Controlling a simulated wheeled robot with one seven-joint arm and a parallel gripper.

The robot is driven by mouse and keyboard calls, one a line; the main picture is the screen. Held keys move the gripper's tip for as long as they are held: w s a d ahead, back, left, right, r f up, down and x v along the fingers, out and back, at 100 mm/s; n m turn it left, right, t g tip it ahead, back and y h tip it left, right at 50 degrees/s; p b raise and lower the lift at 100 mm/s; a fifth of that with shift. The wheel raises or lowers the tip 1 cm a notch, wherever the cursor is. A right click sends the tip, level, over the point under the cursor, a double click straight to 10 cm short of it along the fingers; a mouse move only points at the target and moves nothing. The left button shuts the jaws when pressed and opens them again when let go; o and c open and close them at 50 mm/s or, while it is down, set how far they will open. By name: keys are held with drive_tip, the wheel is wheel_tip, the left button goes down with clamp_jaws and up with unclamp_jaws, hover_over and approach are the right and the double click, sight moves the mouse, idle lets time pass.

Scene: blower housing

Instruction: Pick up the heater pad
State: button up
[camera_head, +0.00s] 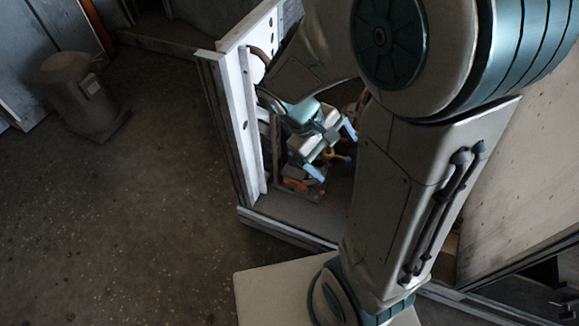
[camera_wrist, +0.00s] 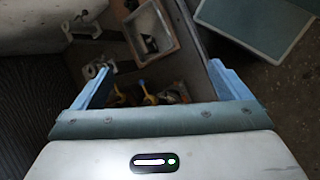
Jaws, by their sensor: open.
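My gripper (camera_head: 333,150) is inside the housing, with its two blue fingertips spread apart. In the wrist view the gripper (camera_wrist: 160,70) is open, with nothing held between its fingers. I cannot pick out the heater pad with certainty in either view. Below the gripper in the head view are small orange pieces (camera_head: 292,185) and a yellow piece (camera_head: 338,157), partly hidden by my arm. In the wrist view, yellow-handled items (camera_wrist: 149,97) show between the fingers, low by the gripper's edge.
A shallow open box (camera_wrist: 172,48) holding a dark and white item lies beyond the fingertips. The housing's pale upright wall (camera_head: 243,120) stands close left of my gripper. A grey cylindrical unit (camera_head: 75,90) stands on the floor at far left. The floor between is clear.

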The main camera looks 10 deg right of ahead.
drive_tip(key=w+a+f+n+t+h+b, duration=0.25)
drive_tip(key=w+f+n+b, duration=0.2)
drive_tip(key=f, duration=0.75)
drive_tip(key=w+a+f+n+t+h+b, duration=0.2)
drive_tip(key=w+f+n+t+b, duration=0.3)
drive_tip(key=f, duration=0.7)
drive_tip(key=w+a+f+n+t+h+b, duration=0.25)
drive_tip(key=f+n+b, duration=0.4)
drive_tip(key=f, duration=0.55)
drive_tip(key=n+t+y+b, duration=0.4)
drive_tip(key=n+b, duration=0.2)
drive_tip(key=n, duration=0.1)
approach(291, 189)
drive_tip(key=x, duration=0.4)
drive_tip(key=shift+w+d+f, duration=0.1)
drive_tip(key=shift+f, duration=0.15)
drive_tip(key=shift+r+b+x, duration=0.15)
drive_tip(key=shift+b+x, duration=0.5)
drive_tip(key=shift+x, duration=0.9)
drive_tip(key=shift+r+b+x, duration=0.15)
drive_tip(key=shift+b+x, duration=0.45)
drive_tip(key=shift+x, duration=0.9)
drive_tip(key=c, duration=0.6)
